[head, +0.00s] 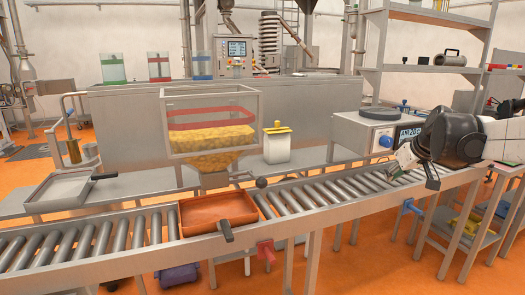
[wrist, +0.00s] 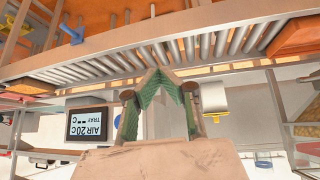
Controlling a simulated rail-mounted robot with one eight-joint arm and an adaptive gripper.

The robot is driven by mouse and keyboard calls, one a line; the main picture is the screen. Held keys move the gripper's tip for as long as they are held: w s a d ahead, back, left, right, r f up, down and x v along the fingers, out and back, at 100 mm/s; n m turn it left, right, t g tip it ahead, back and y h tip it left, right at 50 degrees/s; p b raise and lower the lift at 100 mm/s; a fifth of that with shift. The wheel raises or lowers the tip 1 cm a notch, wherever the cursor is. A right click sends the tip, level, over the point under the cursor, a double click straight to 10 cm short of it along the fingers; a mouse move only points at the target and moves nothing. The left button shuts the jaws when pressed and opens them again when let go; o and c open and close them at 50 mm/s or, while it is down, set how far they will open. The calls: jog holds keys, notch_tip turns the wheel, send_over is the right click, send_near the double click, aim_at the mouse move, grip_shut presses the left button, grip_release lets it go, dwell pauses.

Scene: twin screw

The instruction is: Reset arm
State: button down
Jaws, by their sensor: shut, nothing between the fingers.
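My arm comes in from the right side of the head view. My gripper (head: 395,167) is above the right part of the roller conveyor (head: 340,187), in front of the grey device with a display (head: 380,140), and points down and to the left. In the wrist view, which looks upside down, the green-padded fingertips of my gripper (wrist: 168,76) meet at a point with nothing between them. The conveyor rollers (wrist: 200,47) show beyond the fingertips.
An orange tray (head: 215,212) with a dark handle sits on the conveyor. A clear hopper of yellow material (head: 210,135) stands behind it. A grey tray (head: 62,188) is at the left, a white container with a yellow lid (head: 277,145) beside the hopper.

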jog(key=s+a+m, duration=0.1)
jog(key=s+a, duration=0.5)
jog(key=s, duration=0.3)
jog(key=s+a, duration=0.7)
jog(key=s, duration=0.2)
jog(key=s+a+f+m, duration=0.1)
jog(key=s+f, duration=0.3)
jog(key=s, duration=0.4)
jog(key=s+a+f+h, duration=0.1)
jog(key=s+a+f, duration=0.3)
jog(key=s, duration=0.4)
jog(key=shift+f+m, duration=0.4)
jog(key=shift+f, duration=0.1)
